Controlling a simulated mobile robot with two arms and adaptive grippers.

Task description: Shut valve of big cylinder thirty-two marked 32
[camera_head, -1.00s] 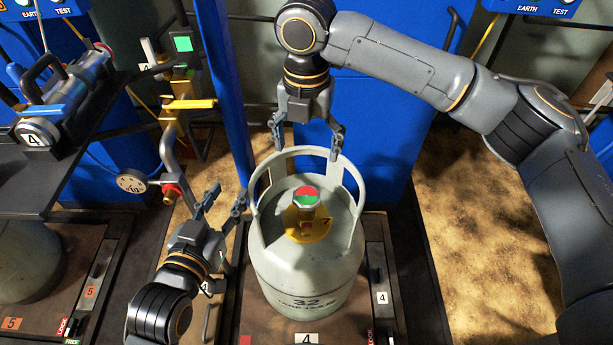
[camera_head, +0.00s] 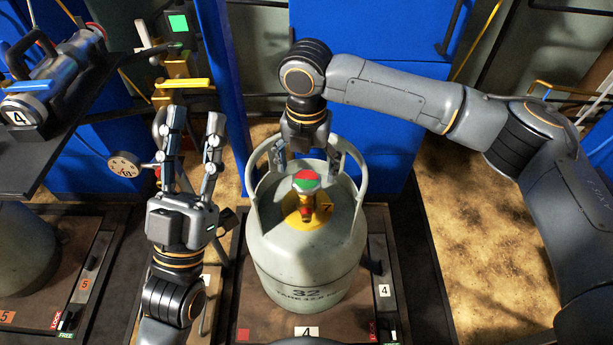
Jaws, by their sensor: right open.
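The big grey cylinder (camera_head: 303,262) marked 32 stands upright on the scale platform (camera_head: 262,318) marked 4. Its valve (camera_head: 306,182) has a round red and green top and a yellow tag below, inside the collar (camera_head: 358,180). My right gripper (camera_head: 306,170) is open, pointing down into the collar from behind, with its fingers around or just behind the valve top; contact cannot be told. My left gripper (camera_head: 191,128) is open and empty, left of the cylinder, with its fingers pointing away from me.
A yellow-handled fitting (camera_head: 183,84) and a round gauge (camera_head: 124,164) are beyond my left gripper. A black shelf (camera_head: 75,115) holds a device at the left. A blue cabinet (camera_head: 370,115) stands behind the cylinder. Bare floor (camera_head: 455,230) lies to the right.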

